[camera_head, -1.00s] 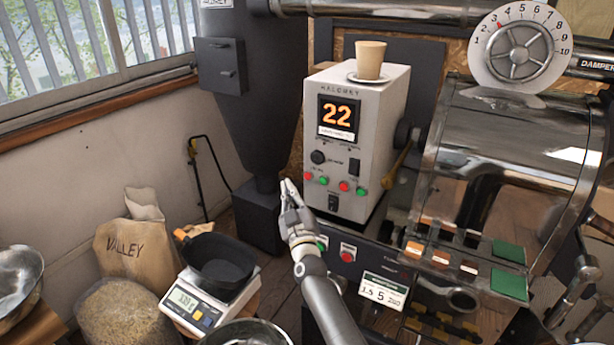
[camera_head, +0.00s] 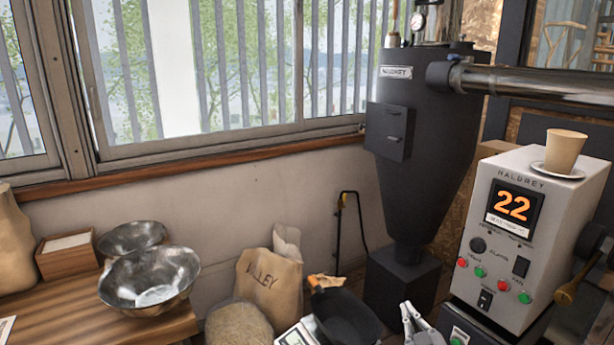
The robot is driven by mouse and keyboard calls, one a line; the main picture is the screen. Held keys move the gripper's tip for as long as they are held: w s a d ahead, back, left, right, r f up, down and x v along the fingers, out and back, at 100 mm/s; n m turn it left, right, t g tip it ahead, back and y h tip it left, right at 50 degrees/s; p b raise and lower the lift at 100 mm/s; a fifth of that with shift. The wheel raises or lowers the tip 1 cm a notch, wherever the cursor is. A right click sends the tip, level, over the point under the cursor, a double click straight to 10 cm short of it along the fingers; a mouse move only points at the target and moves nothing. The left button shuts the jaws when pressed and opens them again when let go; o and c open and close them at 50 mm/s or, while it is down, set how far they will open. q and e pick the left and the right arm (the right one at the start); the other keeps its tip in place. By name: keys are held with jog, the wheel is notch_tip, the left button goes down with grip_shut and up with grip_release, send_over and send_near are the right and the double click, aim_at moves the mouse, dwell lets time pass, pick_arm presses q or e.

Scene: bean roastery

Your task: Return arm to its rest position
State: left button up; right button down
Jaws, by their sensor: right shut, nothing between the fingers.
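My right gripper (camera_head: 413,322) shows at the bottom edge of the head view, right of centre. Its fingers are together and empty. It is in front of the dark metal base of the cyclone and to the left of the control box (camera_head: 490,215), apart from the box's buttons as far as I can see. The rest of that arm is cut off by the frame's bottom edge. My left gripper is not in view.
A black pan (camera_head: 345,318) sits by a white scale (camera_head: 294,336), left of the gripper. A wooden table (camera_head: 60,318) with metal bowls (camera_head: 150,280) stands at left. A paper cup (camera_head: 564,152) stands on the control box. The dark cyclone (camera_head: 425,160) rises behind.

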jog(key=s+a+f+g, duration=0.2)
jog(key=s+f+g, duration=0.15)
jog(key=s, duration=0.45)
jog(key=s+a+f+m+g+y, duration=0.1)
jog(key=s+a+f+g, duration=0.15)
jog(key=s+f, duration=0.4)
jog(key=s+a+f+g, duration=0.2)
jog(key=s+g, duration=0.2)
jog(key=s, duration=0.6)
jog(key=s+d+m+g+h, duration=0.1)
jog(key=s+d+m+g, duration=0.2)
jog(key=s, duration=1.1)
notch_tip(320, 180, down, 26)
jog(key=a+g, duration=0.1)
jog(key=g, duration=0.2)
jog(key=s+d+f, duration=0.2)
jog(key=s+f, duration=1.4)
jog(key=s, duration=0.2)
jog(key=shift+d+f+n+g+h, duration=0.25)
jog(key=shift+d+n+g+h, duration=0.05)
jog(key=shift+d+n+g, duration=0.1)
